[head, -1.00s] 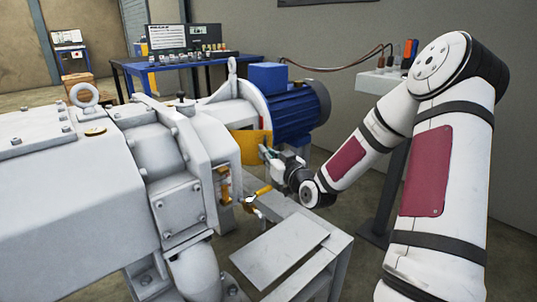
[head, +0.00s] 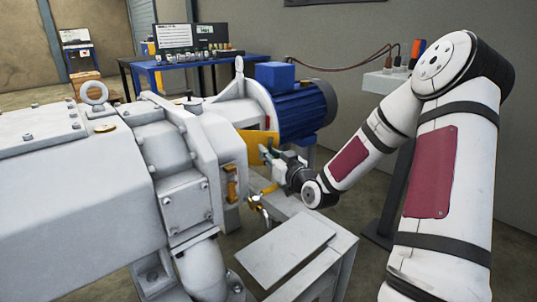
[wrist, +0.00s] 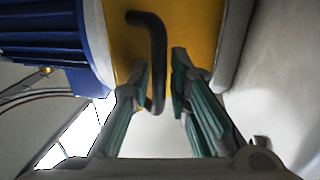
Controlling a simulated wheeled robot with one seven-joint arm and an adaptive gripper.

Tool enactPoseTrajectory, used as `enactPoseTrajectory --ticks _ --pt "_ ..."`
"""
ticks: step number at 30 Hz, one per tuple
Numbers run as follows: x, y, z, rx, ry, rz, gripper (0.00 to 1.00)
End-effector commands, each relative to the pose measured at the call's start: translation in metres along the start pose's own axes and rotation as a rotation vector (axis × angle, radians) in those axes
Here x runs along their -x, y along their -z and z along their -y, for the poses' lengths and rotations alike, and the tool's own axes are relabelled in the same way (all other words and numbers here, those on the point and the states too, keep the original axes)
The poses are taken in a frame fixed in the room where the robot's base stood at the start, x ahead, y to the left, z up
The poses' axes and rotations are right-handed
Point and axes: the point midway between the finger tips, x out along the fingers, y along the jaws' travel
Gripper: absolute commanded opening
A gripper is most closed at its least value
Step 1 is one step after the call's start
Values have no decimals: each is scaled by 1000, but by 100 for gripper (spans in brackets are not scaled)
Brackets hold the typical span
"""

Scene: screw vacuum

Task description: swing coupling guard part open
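The yellow coupling guard (head: 256,147) sits between the grey pump housing and the blue motor. In the wrist view, the guard (wrist: 190,25) fills the top middle, and its black bent handle (wrist: 158,50) stands out from it. My gripper (head: 266,152) is at the guard's right front side in the head view. In the wrist view, my gripper (wrist: 160,82) has its two green-padded fingers on either side of the handle's lower part. A gap shows on the right side of the handle; the left finger is very close, and contact cannot be told. The guard's hinge is not clearly visible.
The blue motor (head: 305,108) stands behind my gripper. A yellow-handled valve (head: 262,196) is below and left of it. A grey metal bench (head: 290,250) is in front. A blue table (head: 180,68) with small parts stands at the back.

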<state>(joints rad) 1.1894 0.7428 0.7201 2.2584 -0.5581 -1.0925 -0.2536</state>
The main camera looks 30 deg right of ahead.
Motion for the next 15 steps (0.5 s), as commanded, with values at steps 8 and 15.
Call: enactPoseTrajectory --ticks 8,15 --pt "26 0 -2 1 -4 2 18" --pt "76 -1 0 0 -2 3 18"
